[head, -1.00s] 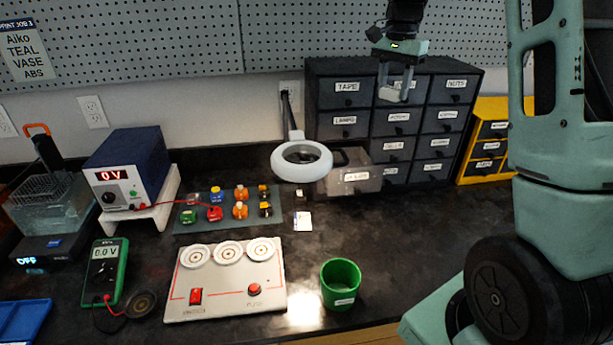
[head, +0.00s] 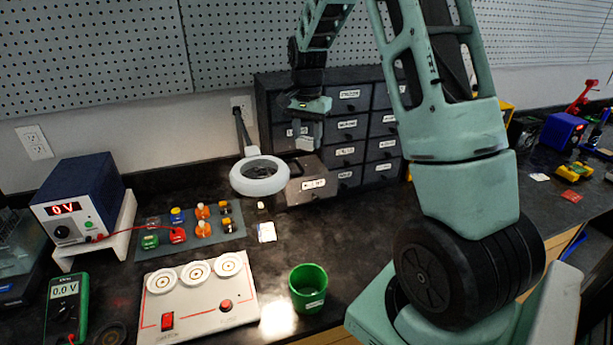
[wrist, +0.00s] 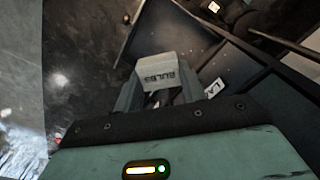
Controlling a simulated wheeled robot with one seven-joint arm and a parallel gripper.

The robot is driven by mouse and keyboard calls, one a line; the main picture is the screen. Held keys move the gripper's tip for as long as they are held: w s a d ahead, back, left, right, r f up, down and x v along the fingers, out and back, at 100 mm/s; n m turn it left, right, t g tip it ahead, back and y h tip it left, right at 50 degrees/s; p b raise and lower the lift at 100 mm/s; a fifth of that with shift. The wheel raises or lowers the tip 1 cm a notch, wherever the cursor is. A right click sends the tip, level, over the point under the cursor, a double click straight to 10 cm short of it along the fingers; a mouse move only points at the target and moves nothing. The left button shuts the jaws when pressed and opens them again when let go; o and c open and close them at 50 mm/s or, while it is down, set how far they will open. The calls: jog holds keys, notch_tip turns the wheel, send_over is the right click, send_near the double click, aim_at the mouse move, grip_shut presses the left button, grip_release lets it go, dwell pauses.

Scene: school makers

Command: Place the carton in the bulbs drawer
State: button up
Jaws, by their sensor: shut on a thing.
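The small pale carton (head: 305,143) is held between the fingers of my gripper (head: 306,128), which points down and is shut on it. In the wrist view the carton (wrist: 157,72) shows the printed word BULBS. One drawer (head: 312,187) of the dark cabinet is pulled out, with a grey front and a label too small to read. In the head view the carton appears just above this drawer, near its back, close to the cabinet face. I cannot tell whether it has passed below the drawer rim.
The dark labelled drawer cabinet (head: 350,97) stands right behind the open drawer. A white ring lamp (head: 260,178) sits close on its left. A green cup (head: 308,288) and a switch panel (head: 195,305) are in front. Bare black worktop (head: 345,230) lies before the drawer.

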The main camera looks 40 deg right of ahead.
notch_tip(320, 180, down, 13)
jog(key=shift+f+p, duration=0.15)
jog(key=shift+p, duration=0.85)
jog(key=shift+f, duration=0.1)
jog(key=o, duration=1)
notch_tip(320, 180, up, 12)
jog(key=b, duration=0.2)
jog(key=shift+b, duration=0.3)
